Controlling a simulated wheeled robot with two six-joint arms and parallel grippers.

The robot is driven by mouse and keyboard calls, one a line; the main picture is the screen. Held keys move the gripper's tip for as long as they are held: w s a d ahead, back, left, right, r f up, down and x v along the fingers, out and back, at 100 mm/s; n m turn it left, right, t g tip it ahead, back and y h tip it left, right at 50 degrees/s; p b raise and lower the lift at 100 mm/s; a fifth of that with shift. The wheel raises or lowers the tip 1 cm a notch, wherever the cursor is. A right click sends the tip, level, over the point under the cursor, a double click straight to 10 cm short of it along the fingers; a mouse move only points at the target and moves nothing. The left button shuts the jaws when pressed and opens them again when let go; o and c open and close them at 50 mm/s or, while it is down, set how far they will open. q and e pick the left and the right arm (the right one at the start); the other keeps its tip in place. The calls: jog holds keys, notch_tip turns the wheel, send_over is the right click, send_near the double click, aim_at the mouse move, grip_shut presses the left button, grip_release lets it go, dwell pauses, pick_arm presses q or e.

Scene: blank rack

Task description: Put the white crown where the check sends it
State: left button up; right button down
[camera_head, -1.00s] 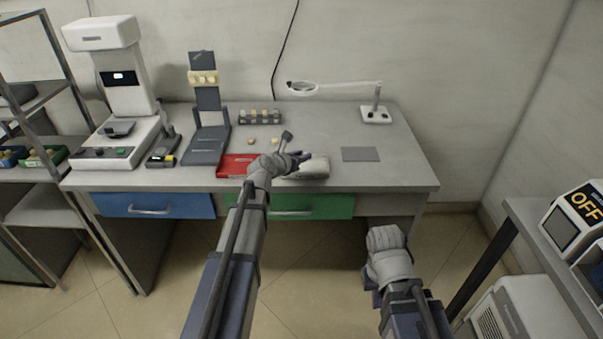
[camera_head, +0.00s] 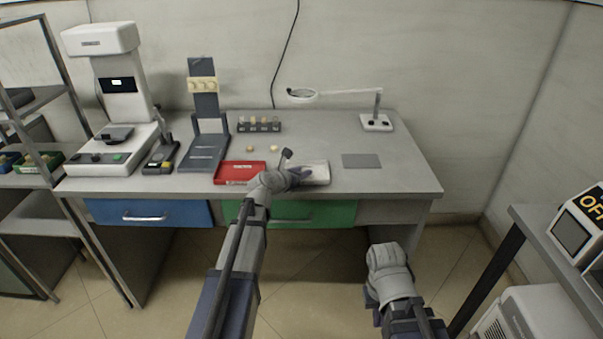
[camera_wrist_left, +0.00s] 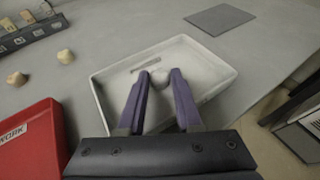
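The white crown (camera_wrist_left: 160,78) sits low in a shallow white tray (camera_wrist_left: 110,88) at the desk's front. My left gripper (camera_wrist_left: 160,74) is over the tray with its two purple fingers apart, one on each side of the crown. I cannot tell whether they touch it. In the head view the gripper (camera_head: 300,175) covers part of the tray (camera_head: 321,171), and the crown cannot be made out. My right arm (camera_head: 388,268) hangs low before the desk; its fingertips are hidden.
A red tray (camera_head: 240,173) lies left of the white one. Two loose cream crowns (camera_wrist_left: 66,56) lie behind it, near a dark rack (camera_head: 259,125). A grey mat (camera_head: 361,161) and magnifier lamp (camera_head: 376,122) are at right. A scanner-like machine (camera_head: 122,135) and upright stand (camera_head: 208,130) are at left.

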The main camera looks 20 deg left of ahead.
pick_arm(q)
jog(key=o, duration=0.4)
jog(key=shift+r, duration=0.15)
jog(key=shift+s+r+p, duration=0.2)
jog(key=shift+s+p, duration=0.05)
jog(key=shift+p, duration=0.1)
jog(key=p+v, duration=0.4)
jog(key=v, duration=0.7)
jog(key=shift+s+a, duration=0.1)
jog(key=shift+s, duration=0.15)
